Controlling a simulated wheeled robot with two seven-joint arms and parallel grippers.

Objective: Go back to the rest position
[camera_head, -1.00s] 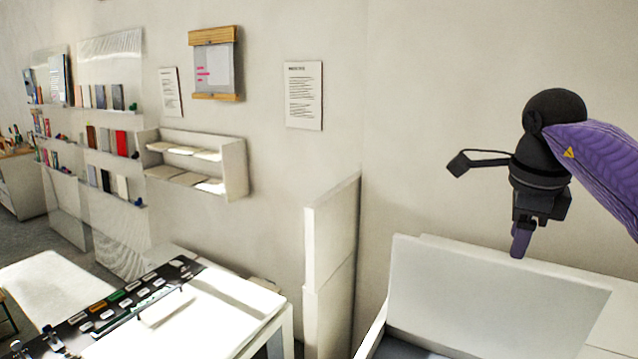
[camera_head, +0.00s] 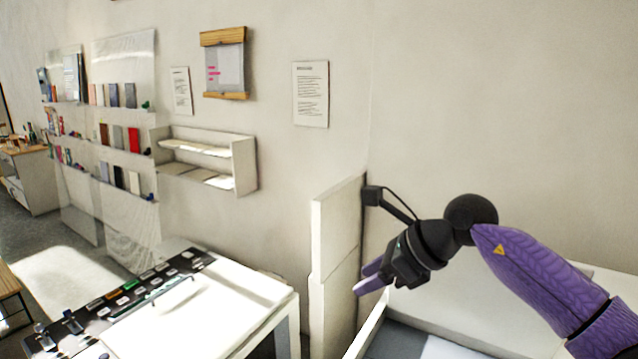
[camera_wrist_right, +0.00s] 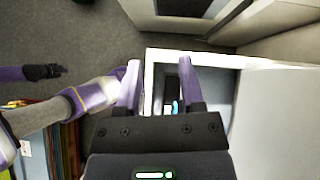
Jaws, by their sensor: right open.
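My right gripper (camera_head: 368,279) is in the right half of the head view, on its purple arm, tilted down and to the left. It hangs in front of a white upright panel and above a white open-topped bin. In the right wrist view its two purple fingers (camera_wrist_right: 160,88) stand apart with nothing held between them. My left gripper is not in the head view. A dark gripper end on a purple arm (camera_wrist_right: 42,72) shows at the left of the right wrist view; its jaws are too small to read.
The white bin (camera_head: 480,268) stands under my right arm, beside the white upright panel (camera_head: 335,235). A white table (camera_head: 215,315) with a black strip of labelled parts stands to the left. A wall shelf (camera_head: 243,165) and book racks are behind. Open floor lies at far left.

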